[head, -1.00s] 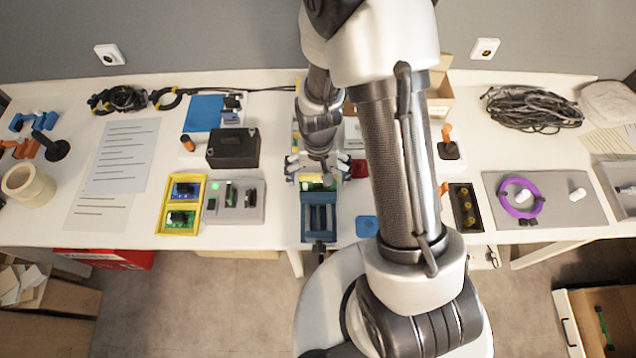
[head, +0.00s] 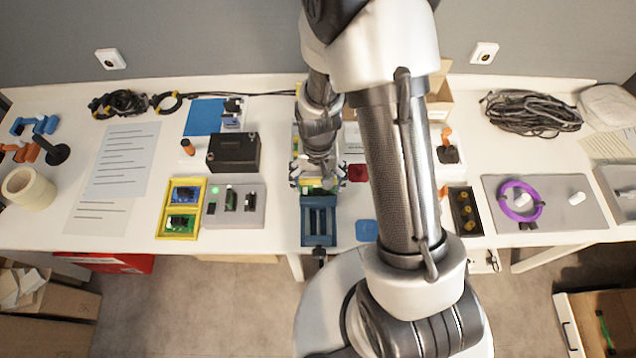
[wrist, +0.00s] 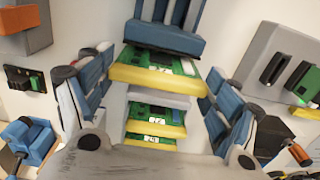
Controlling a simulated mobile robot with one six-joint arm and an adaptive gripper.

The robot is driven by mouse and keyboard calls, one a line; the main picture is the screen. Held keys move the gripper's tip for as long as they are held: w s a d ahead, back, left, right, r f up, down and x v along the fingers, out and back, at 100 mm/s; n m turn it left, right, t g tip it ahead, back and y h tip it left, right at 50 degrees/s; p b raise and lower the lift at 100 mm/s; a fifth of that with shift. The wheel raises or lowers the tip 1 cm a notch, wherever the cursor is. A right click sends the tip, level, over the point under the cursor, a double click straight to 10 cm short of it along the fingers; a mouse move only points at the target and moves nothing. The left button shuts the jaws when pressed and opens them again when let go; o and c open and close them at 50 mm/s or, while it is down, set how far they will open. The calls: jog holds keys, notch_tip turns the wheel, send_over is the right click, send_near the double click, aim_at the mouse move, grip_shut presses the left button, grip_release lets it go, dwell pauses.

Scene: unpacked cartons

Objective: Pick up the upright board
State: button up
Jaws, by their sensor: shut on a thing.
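My gripper (head: 317,178) is over the bench, at the far end of a blue slotted holder (head: 318,239). In the wrist view, its blue-padded fingers (wrist: 155,92) stand on both sides of a green board with a yellow edge (wrist: 155,76), and they are shut on it. The blue holder also shows at the top of the wrist view (wrist: 165,38), right against the board; I cannot tell whether the board is still in its slot.
More yellow-edged boards (wrist: 155,128) lie behind the held one. A blue pad (head: 366,230) and a dark tray (head: 465,210) lie to the right.

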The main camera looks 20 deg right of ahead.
notch_tip(320, 180, up, 20)
jog(key=p, duration=0.6)
